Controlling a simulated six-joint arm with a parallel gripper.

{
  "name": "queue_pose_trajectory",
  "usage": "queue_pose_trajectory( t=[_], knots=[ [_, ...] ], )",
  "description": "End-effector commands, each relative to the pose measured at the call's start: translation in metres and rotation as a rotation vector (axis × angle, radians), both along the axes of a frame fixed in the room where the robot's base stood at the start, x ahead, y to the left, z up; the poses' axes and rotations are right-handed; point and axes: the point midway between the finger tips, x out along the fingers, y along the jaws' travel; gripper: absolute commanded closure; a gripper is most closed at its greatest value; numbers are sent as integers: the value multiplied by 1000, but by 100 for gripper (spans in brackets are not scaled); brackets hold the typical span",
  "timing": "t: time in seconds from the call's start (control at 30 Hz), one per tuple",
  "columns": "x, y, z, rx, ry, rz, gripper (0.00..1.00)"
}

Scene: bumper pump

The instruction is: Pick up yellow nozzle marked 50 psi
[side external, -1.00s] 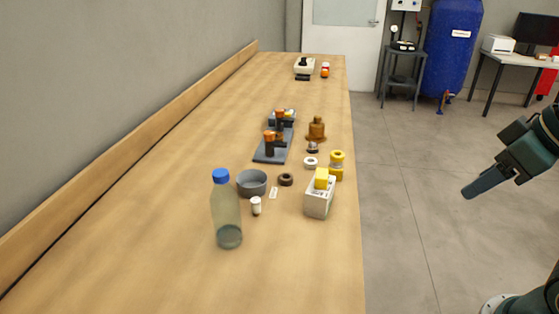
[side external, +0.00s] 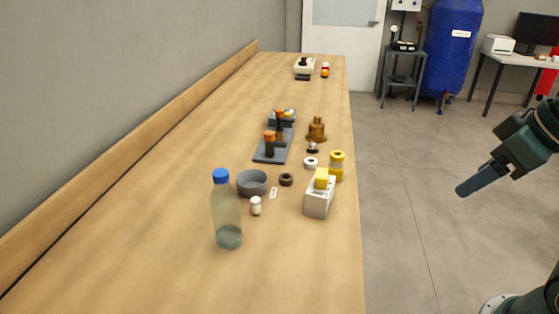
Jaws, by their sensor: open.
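A yellow piece (side external: 322,178) stands in the top of a white box-like holder (side external: 319,203) near the bench's right edge. Another yellow part (side external: 337,166) with a pale band stands upright just behind it. No 50 psi marking is readable on either, so I cannot tell which is the nozzle. My gripper (side external: 464,191) is off the bench to the right, over the floor, well apart from both yellow parts. It is open and empty, seen nearly edge-on.
The wooden bench (side external: 290,270) also holds a bottle with a blue cap (side external: 227,210), a grey bowl (side external: 252,183), a dark ring (side external: 286,180), a white ring (side external: 310,162), a brass part (side external: 316,130) and a dark tray (side external: 268,153) with orange-topped parts. The bench's front is clear.

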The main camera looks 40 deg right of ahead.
Motion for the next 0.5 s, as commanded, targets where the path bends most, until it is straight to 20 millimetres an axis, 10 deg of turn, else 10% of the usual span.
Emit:
queue_pose_trajectory(
  t=[0.5],
  knots=[
    [91, -6, 24, -40, 58, 170, 33]
  ],
)
